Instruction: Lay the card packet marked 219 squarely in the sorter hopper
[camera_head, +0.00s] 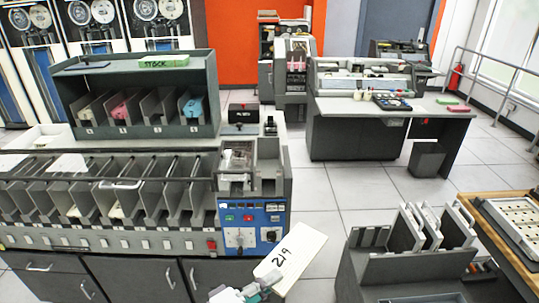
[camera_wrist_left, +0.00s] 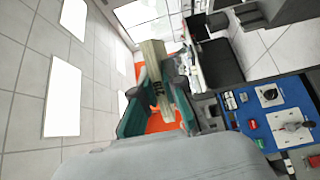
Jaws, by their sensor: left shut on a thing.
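The cream card packet marked 219 (camera_head: 292,258) is tilted in the air in front of the sorter in the head view. My left gripper (camera_head: 262,286) is shut on its lower end. In the left wrist view the packet (camera_wrist_left: 152,58) shows edge-on between the teal fingers of the gripper (camera_wrist_left: 160,90). The sorter hopper (camera_head: 262,183) is the grey open bay above the blue control panel (camera_head: 252,226), up and left of the packet. The packet is apart from it. I cannot clearly make out the hopper in the wrist view. My right gripper is not in view.
Sorter pockets (camera_head: 110,190) run left of the hopper. A grey rack (camera_head: 130,75) with several bins and a green STOCK block (camera_head: 164,61) stands behind. At lower right are a dark card holder (camera_head: 420,250) and a wooden table (camera_head: 488,205). Floor is clear between.

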